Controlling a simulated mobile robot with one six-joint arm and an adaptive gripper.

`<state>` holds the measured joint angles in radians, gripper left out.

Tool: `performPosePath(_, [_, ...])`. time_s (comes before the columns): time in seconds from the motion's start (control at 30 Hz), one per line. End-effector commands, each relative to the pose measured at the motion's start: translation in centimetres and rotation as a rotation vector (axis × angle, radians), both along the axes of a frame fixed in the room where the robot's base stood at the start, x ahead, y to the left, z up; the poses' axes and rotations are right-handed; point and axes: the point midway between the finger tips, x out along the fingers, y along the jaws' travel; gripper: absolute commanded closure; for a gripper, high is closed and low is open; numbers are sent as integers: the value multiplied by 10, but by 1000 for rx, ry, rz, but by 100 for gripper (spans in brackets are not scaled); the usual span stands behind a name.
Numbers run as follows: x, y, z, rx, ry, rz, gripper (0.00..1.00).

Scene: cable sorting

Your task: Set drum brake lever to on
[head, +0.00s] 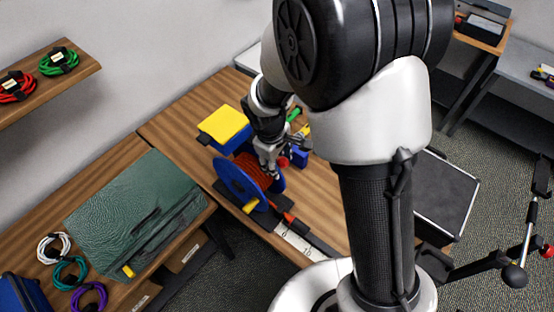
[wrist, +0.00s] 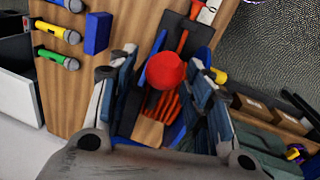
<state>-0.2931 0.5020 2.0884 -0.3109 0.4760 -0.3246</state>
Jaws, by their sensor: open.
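The cable drum has blue flanges (head: 238,184) and orange-red cable (head: 256,170) wound on it, and stands on the wooden bench. A round red knob, apparently the brake lever's end, shows in the wrist view (wrist: 165,70) and beside my fingers in the head view (head: 283,162). My gripper (wrist: 162,95) is open above the drum. The knob appears in the gap between the fingers, toward their tips; I see no clear contact. The lever's stem is mostly hidden, and I cannot tell its setting. The orange cable (wrist: 163,107) shows below the knob.
A yellow-topped blue box (head: 222,122) stands close behind the drum. A yellow handle (head: 251,206) sticks out in front. A red-and-black piece and a white strip (head: 294,241) lie at the bench's front edge. A green case (head: 135,215) is at the left.

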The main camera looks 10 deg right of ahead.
Motion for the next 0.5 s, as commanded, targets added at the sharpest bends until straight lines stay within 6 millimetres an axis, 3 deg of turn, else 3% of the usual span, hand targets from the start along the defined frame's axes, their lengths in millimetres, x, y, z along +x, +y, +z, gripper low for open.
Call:
performPosePath(0.3, [1,0,-2,0,-2,-1,55])
performPosePath(0.5, [1,0,-2,1,-1,-1,68])
